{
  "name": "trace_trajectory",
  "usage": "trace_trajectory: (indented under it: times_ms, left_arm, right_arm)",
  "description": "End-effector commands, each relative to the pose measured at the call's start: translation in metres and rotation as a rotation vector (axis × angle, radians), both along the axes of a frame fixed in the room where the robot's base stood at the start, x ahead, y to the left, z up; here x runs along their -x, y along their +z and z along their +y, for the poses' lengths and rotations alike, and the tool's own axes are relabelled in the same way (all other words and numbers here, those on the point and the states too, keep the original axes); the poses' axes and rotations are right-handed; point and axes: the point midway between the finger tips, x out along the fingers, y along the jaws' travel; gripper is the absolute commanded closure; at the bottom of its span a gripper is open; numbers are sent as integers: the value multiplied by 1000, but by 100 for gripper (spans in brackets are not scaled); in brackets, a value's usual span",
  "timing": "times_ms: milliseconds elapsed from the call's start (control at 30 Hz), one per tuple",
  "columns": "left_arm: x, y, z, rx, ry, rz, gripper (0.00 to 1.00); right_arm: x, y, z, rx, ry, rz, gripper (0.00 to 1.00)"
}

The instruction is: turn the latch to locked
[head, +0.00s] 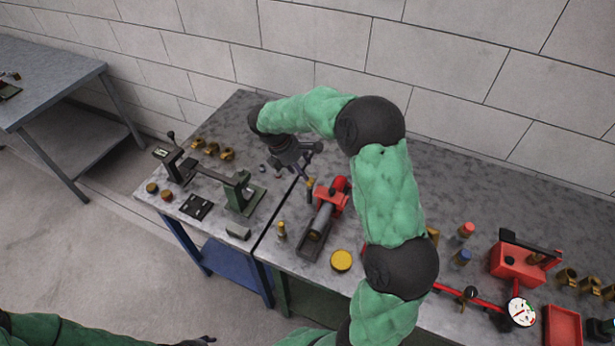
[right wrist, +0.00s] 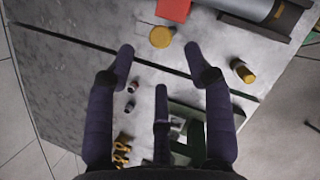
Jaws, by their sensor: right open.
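A green stand (head: 243,200) with a long dark bar (head: 212,176) sits on the left part of the bench; I cannot tell for sure which of its parts is the latch, or its setting. Part of the green stand (right wrist: 190,150) shows low in the right wrist view, partly behind my fingers. My right gripper (head: 303,164) is above the bench, behind and to the right of the stand. In the right wrist view its dark fingers (right wrist: 160,62) are spread and empty. Only a dark tip of my left gripper (head: 203,340) shows at the bottom edge.
A red-ended cylinder (head: 325,208) lies in a dark cradle right of the stand. Brass fittings (head: 212,149), a dark plate (head: 196,207) and a yellow cap (head: 341,261) lie around. A red box (head: 518,262) stands at the right. A block wall (head: 310,45) bounds the back.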

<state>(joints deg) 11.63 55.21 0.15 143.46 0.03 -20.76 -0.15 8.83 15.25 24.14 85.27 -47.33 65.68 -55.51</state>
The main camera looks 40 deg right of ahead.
Motion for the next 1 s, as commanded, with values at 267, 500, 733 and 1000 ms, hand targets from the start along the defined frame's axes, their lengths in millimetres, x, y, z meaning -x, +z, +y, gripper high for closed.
trace_trajectory:
  times_ms: [267,500,733,1000]
  left_arm:
    - [0,-7,0,0,0,-1,48]
    - [0,-9,0,0,0,-1,48]
    - [0,-9,0,0,0,-1,48]
    - [0,-9,0,0,0,-1,48]
  right_arm:
    - [6,-44,-16,-1,-1,4,48]
    - [8,-58,-23,-1,-1,2,48]
    - [8,-59,-23,-1,0,1,48]
    - [8,-59,-23,0,0,1,100]
